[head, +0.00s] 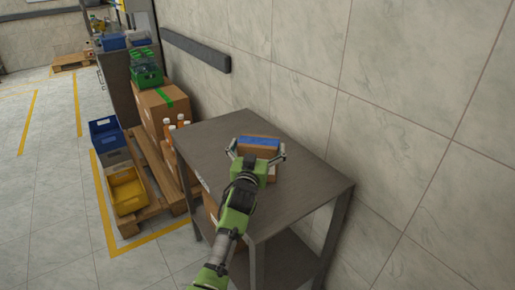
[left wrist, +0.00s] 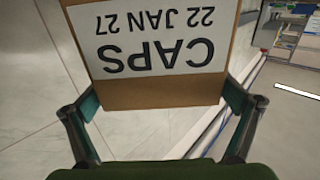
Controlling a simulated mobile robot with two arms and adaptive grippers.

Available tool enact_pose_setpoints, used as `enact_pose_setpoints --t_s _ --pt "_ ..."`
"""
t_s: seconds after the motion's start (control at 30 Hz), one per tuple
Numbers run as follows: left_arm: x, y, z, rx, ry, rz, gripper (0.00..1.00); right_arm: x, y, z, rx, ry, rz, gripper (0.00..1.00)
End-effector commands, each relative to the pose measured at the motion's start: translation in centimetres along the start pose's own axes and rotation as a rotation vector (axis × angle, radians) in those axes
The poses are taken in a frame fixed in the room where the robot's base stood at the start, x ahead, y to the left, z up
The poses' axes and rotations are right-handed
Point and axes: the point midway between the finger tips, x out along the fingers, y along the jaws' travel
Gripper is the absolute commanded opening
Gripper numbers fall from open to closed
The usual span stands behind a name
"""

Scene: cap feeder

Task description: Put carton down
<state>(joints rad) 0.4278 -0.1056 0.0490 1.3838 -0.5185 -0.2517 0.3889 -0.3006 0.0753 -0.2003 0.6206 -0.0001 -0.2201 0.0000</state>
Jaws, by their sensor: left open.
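The carton (head: 259,150) is a brown box with a blue strip across its top. It is at the top of the grey table (head: 212,133), towards the wall side. In the left wrist view the carton (left wrist: 160,93) fills the upper middle, with a white label reading CAPS 22 JAN 27 upside down. My left gripper (head: 257,153) is open, its fingers on either side of the carton. The left wrist view shows the fingers (left wrist: 162,105) spread to the left and right of the box. My gripper hides part of the carton's lower side. My right gripper is not in view.
Left of the table, a pallet (head: 155,207) holds a yellow bin (head: 126,190), a blue bin (head: 104,131) and a large cardboard box (head: 160,103). The wall (head: 400,90) is close behind. The table's left part is bare.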

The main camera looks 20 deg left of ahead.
Motion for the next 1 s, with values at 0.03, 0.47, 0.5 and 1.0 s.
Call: enact_pose_setpoints --t_s 0.03,0.47,0.5,1.0 --pt "0.0 0.0 -0.3 0.001 0.001 0.000 1.00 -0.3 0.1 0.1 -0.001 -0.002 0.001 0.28" --pt "-6.7 0.0 -0.1 0.000 -0.001 0.000 1.00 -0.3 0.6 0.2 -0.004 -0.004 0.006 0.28" --pt "-7.5 0.0 -0.1 0.001 0.000 0.000 1.00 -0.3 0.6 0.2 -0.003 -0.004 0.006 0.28" --pt "-12.0 0.0 -0.3 -0.001 0.001 0.000 1.00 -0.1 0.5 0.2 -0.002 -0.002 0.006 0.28"
